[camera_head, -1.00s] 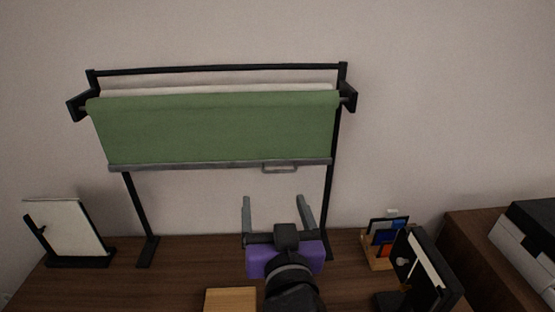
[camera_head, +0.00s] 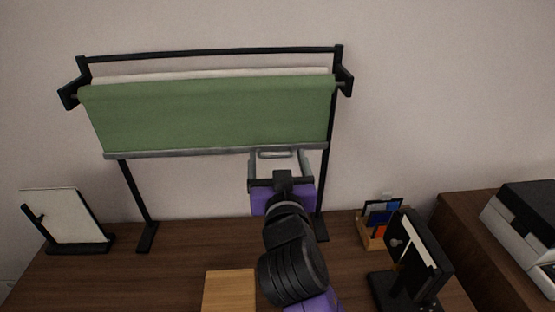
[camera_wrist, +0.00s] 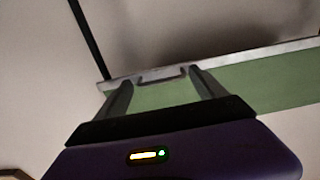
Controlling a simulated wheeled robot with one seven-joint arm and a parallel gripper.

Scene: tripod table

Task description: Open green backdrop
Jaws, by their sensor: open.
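The green backdrop (camera_head: 210,118) hangs partly unrolled from a black stand (camera_head: 210,53). A grey bar (camera_head: 180,153) runs along its lower edge. A small grey handle (camera_head: 275,154) sits on that bar, right of its middle. My gripper (camera_head: 279,156) is open, with its two fingers on either side of the handle in the head view. In the wrist view the handle (camera_wrist: 161,74) shows between the fingertips of my gripper (camera_wrist: 160,82). I cannot tell whether the fingers touch it. The green cloth (camera_wrist: 280,80) shows behind the right finger.
A wooden block (camera_head: 229,290) lies on the brown table (camera_head: 185,255) at the front. A framed white panel (camera_head: 62,215) stands at left. A small organizer (camera_head: 378,222) and a black stand-like object (camera_head: 415,255) stand at right. A printer-like box (camera_head: 525,230) is at far right.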

